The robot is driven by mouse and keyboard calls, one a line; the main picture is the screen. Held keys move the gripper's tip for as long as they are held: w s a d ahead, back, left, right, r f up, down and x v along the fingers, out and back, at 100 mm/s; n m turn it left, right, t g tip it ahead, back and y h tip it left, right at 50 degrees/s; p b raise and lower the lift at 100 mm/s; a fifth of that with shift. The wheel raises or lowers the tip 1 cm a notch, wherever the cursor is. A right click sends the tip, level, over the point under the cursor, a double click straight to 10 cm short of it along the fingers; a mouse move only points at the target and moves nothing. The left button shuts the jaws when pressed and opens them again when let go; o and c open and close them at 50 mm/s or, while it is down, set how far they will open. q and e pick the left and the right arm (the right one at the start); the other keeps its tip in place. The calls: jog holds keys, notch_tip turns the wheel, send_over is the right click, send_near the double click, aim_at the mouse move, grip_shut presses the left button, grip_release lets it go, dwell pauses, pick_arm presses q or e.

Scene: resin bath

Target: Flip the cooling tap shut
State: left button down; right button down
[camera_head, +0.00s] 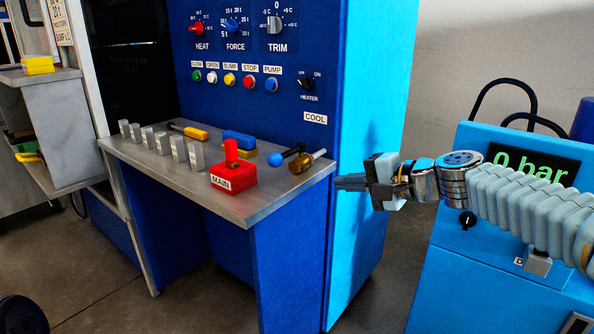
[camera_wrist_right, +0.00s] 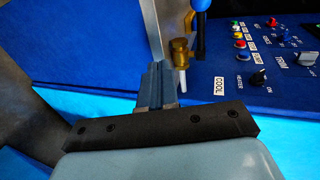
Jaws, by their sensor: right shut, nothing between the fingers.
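The cooling tap (camera_head: 300,163) is a brass valve near the right end of the grey shelf, below the COOL label (camera_head: 315,118). Its black lever with a blue ball end (camera_head: 276,159) points left in the head view. In the right wrist view the brass body (camera_wrist_right: 179,52) and the blue-ended lever (camera_wrist_right: 200,6) show just beyond my fingers. My right gripper (camera_head: 339,182) is shut and empty, just right of the shelf's end, a little apart from the tap. It also shows in the right wrist view (camera_wrist_right: 157,80). My left gripper is not in view.
The shelf (camera_head: 262,206) also holds a red MAIN block (camera_head: 234,177), a blue-topped piece (camera_head: 238,139), a yellow-handled tool (camera_head: 196,133) and several small metal blocks. A control panel (camera_head: 250,100) rises behind. A light-blue unit reading 0 bar (camera_head: 470,235) stands right.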

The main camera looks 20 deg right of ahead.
aim_at(287, 155)
jog(key=s+r+t+y, duration=0.1)
jog(key=s+r, duration=0.2)
jog(key=r, duration=0.3)
jog(key=shift+s+d, duration=0.2)
jog(key=shift+d, duration=0.1)
jog(key=shift+r, duration=0.1)
jog(key=x, duration=1.4)
jog(key=shift+w, duration=0.1)
